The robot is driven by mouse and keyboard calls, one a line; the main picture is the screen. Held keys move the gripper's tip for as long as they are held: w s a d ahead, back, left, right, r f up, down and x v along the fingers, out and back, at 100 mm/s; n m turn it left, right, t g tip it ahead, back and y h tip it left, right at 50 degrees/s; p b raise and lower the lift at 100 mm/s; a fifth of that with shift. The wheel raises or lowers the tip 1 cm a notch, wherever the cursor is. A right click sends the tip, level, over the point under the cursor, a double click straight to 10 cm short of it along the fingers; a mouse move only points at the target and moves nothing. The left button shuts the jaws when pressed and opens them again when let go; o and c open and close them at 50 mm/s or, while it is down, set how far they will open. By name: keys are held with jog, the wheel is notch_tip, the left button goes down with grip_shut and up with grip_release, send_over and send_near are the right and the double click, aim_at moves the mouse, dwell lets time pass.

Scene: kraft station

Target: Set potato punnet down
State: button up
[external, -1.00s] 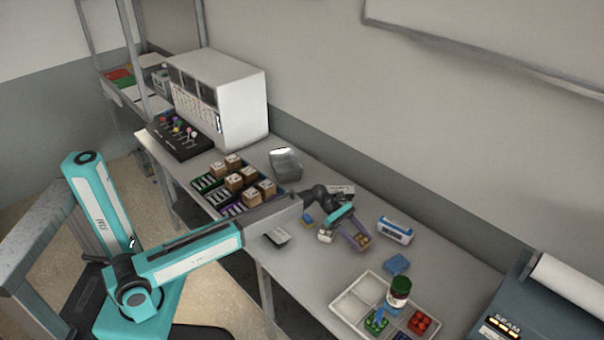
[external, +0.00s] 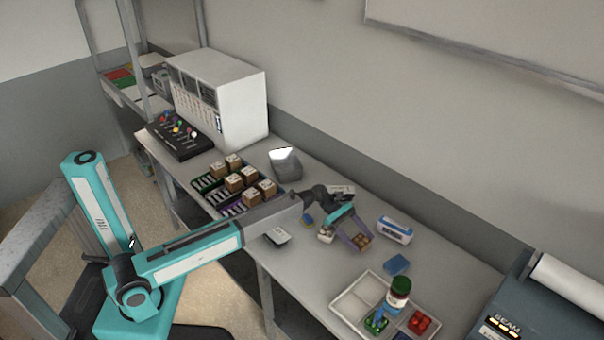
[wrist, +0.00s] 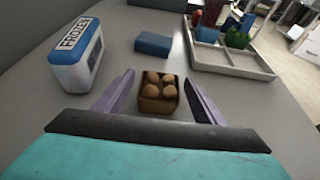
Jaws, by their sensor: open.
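The potato punnet (wrist: 158,106) is a small brown box with several round tan potatoes in it. It stands upright on the grey table between my gripper's fingers, with a visible gap on each side in the wrist view. In the external view the punnet (external: 361,241) sits at the tip of my gripper, partly hidden by it. My gripper (wrist: 158,97) has purple fingers spread apart on either side of the punnet; it also shows in the external view (external: 358,238).
A white and blue box marked FROZEN (wrist: 77,56) stands left of the punnet. A blue block (wrist: 153,43) lies beyond it. A white divided tray (wrist: 235,62) with coloured items and a red jar (external: 398,291) is further right. Bare table surrounds the punnet.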

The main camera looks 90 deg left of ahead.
jog(key=b+v, duration=0.1)
jog(key=v, duration=1.1)
jog(key=shift+w+d, duration=0.1)
dwell(0.4)
